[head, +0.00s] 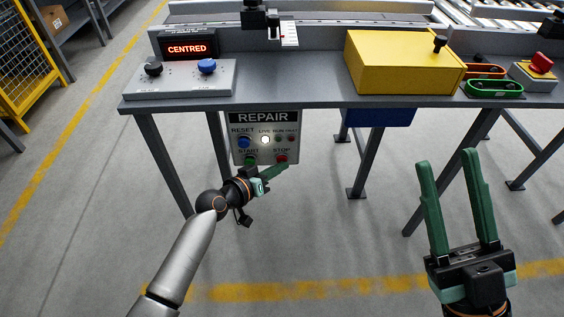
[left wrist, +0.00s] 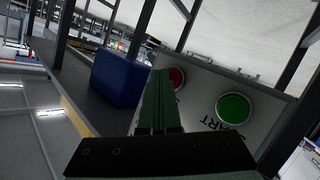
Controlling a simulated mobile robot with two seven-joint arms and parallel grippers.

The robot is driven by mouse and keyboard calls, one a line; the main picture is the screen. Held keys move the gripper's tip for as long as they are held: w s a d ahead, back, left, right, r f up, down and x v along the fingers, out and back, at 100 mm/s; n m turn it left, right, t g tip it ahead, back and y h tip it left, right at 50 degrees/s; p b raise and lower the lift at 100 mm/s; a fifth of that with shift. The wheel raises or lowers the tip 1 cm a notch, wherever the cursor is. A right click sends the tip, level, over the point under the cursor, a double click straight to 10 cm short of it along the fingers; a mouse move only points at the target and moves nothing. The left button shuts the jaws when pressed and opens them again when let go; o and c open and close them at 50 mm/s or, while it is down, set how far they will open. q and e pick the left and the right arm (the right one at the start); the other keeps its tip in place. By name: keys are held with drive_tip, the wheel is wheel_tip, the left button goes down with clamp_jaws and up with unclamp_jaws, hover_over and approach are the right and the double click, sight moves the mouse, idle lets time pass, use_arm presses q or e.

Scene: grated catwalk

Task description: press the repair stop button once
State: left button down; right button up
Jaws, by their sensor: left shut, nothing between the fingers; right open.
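The repair panel (head: 265,130) is a grey box under the front edge of the table, marked RESET, START and STOP, with one white lamp lit. The red stop button (head: 282,158) is at its lower right, and the green start button (head: 250,158) at its lower left. My left gripper (head: 282,170) is shut and empty, its fingertips just in front of the stop button. In the left wrist view the shut fingers (left wrist: 158,100) partly cover the red button (left wrist: 177,77); I cannot tell whether they touch. My right gripper (head: 452,162) is open and empty at the right.
The table (head: 300,97) holds a control box (head: 180,80) with a black and a blue knob, a CENTRED display (head: 188,48), a yellow box (head: 400,62) and a red emergency button (head: 541,63). A blue bin (head: 380,117) hangs under it. Table legs stand beside the panel.

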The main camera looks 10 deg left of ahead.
use_arm(q)
drive_tip(key=shift+s+d+p, duration=0.2)
drive_tip(key=shift+s+p, duration=0.2)
drive_tip(key=shift+s, duration=0.6)
drive_tip(key=s+p, duration=0.1)
drive_tip(key=s, duration=0.1)
drive_tip(key=s+d+p, duration=0.1)
drive_tip(key=s, duration=0.2)
drive_tip(key=shift+d, duration=0.1)
idle(0.5)
